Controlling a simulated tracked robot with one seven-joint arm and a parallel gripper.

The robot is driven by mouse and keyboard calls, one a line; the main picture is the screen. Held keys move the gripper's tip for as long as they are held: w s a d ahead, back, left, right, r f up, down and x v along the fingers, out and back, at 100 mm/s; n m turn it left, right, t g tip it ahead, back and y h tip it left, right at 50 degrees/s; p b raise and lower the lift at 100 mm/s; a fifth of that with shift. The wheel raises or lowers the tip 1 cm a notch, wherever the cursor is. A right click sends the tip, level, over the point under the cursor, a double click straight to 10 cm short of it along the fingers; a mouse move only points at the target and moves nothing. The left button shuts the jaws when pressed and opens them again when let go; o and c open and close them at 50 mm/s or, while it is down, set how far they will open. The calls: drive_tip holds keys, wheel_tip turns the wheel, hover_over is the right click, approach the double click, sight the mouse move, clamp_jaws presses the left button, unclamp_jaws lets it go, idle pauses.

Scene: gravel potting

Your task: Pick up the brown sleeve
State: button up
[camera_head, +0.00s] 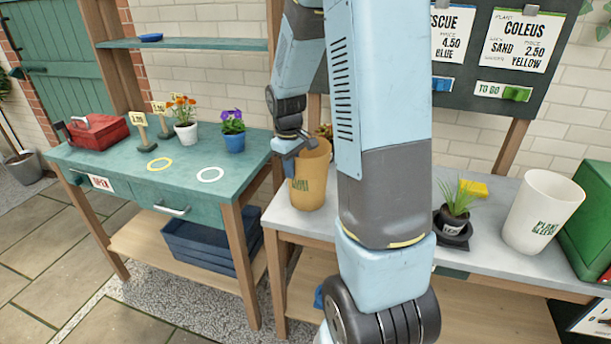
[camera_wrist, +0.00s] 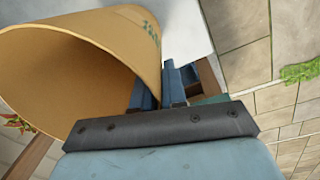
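The brown sleeve (camera_head: 308,185), a tan tapered cup with dark lettering, is at the left end of the grey table, upright in the head view. My gripper (camera_head: 288,163) is at its left rim. In the wrist view the sleeve (camera_wrist: 95,35) shows its wide open mouth. The two blue fingers of my gripper (camera_wrist: 160,88) are close together, one inside the mouth and one outside, with the sleeve's wall between them. Whether the sleeve's base touches the table cannot be told.
A white sleeve (camera_head: 540,212) and a spiky plant in a dark pot (camera_head: 453,215) stand on the grey table (camera_head: 490,258). The green table (camera_head: 110,170) at left holds potted flowers and a red toolbox (camera_head: 97,132). My arm hides the grey table's middle.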

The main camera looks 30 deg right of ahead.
clamp_jaws()
drive_tip(key=shift+r, duration=0.1)
